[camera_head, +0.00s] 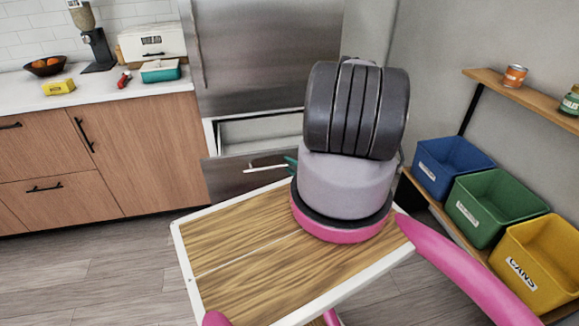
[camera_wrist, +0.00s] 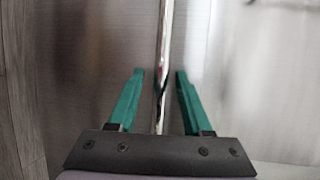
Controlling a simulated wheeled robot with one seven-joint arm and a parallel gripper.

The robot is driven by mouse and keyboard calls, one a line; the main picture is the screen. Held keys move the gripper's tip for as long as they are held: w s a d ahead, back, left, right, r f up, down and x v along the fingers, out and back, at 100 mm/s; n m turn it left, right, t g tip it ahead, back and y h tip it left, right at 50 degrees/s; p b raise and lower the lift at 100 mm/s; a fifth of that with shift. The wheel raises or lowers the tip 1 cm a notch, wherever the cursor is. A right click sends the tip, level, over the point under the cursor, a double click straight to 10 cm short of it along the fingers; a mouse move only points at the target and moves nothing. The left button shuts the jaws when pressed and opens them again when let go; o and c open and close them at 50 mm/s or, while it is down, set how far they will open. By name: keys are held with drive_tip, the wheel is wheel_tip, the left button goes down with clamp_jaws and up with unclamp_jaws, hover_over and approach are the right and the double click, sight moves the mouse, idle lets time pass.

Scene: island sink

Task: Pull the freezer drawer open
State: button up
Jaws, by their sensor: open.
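The stainless steel fridge (camera_head: 265,50) stands at the back. Its freezer drawer (camera_head: 228,178) is at the bottom, with the front standing out from the body and a pale interior showing above it. The drawer's bar handle (camera_head: 265,168) runs across the front, its right part hidden behind my arm. My gripper (camera_head: 290,162) is at the handle, mostly hidden in the head view. In the wrist view, my gripper (camera_wrist: 159,75) has its green fingers open on either side of the handle (camera_wrist: 164,50), with gaps on both sides.
Wooden cabinets (camera_head: 130,150) and a white counter stand left of the fridge. On the right, a shelf rack holds blue (camera_head: 450,165), green (camera_head: 495,208) and yellow (camera_head: 540,262) bins. The floor at left is clear.

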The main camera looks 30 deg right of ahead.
drive_tip(key=v, duration=1)
drive_tip(key=shift+s, duration=0.25)
